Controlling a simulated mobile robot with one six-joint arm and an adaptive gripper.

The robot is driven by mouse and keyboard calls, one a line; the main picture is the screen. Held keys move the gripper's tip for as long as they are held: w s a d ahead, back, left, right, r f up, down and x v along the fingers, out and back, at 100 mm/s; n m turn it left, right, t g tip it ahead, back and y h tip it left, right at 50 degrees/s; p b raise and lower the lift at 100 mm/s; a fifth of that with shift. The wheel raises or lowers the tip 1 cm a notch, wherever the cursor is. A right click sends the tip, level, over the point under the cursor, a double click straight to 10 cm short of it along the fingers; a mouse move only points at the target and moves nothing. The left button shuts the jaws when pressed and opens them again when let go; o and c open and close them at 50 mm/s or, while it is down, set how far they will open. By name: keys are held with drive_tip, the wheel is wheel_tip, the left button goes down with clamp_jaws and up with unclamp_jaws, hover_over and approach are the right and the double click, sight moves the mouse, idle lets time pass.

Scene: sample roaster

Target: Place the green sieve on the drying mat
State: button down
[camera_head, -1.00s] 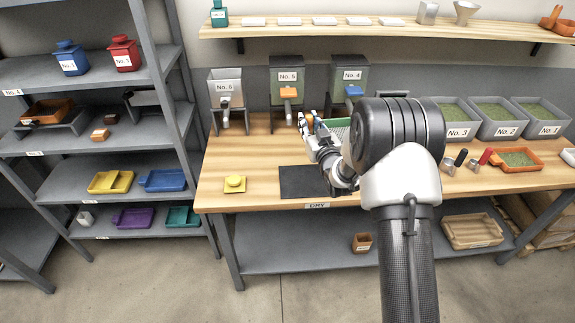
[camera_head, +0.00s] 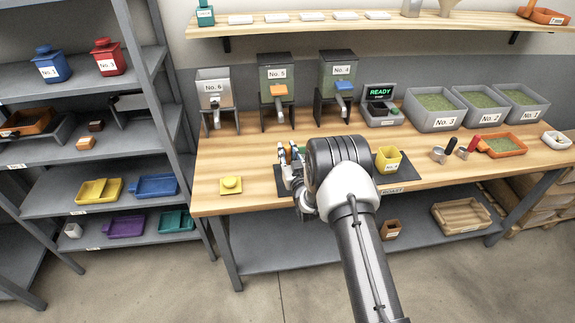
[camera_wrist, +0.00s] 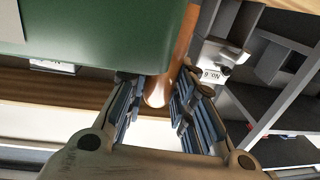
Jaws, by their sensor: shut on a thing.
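The green sieve (camera_wrist: 110,60) fills the upper left of the wrist view. Its orange-brown handle (camera_wrist: 160,88) lies between the fingers of my gripper (camera_wrist: 157,110), which is shut on it. A dark mat (camera_head: 281,188), seen earlier with a "DRY" label, shows only as a sliver beneath my gripper. I cannot tell the height between sieve and mat.
A yellow block (camera_head: 231,185) sits on the bench to the left. Hoppers No. 6 (camera_head: 215,95), No. 5 (camera_head: 278,85) and No. 4 (camera_head: 338,80) stand behind.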

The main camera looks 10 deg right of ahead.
sight(288, 164)
drive_tip(key=shift+f+b, duration=0.5)
drive_tip(key=shift+f, duration=1.95)
drive_tip(key=shift+f, duration=0.1)
drive_tip(key=c, duration=1.3)
unclamp_jaws()
drive_tip(key=shift+c, duration=0.2)
drive_tip(key=shift+r, duration=0.2)
